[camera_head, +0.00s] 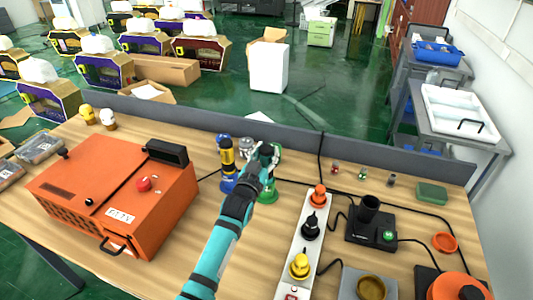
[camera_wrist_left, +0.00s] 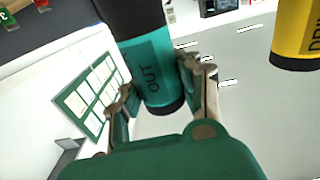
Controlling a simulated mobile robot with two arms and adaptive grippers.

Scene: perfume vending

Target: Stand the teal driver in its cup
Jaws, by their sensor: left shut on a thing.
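The teal driver (camera_wrist_left: 150,60), with a black part and dark lettering, is between the fingers of my left gripper (camera_wrist_left: 163,97) in the left wrist view. In the head view my left gripper (camera_head: 262,160) is at the back middle of the table, shut on the driver, which is mostly hidden by the fingers. A green cup (camera_head: 268,194) stands just below and beside the gripper. I cannot tell whether the driver's lower end is inside it. My right gripper is not in view.
A yellow driver (camera_head: 227,157) stands in a blue cup (camera_head: 228,185) close to the left; it also shows in the left wrist view (camera_wrist_left: 296,35). An orange machine (camera_head: 120,195) is on the left. A white strip (camera_head: 303,245) with plugs lies right.

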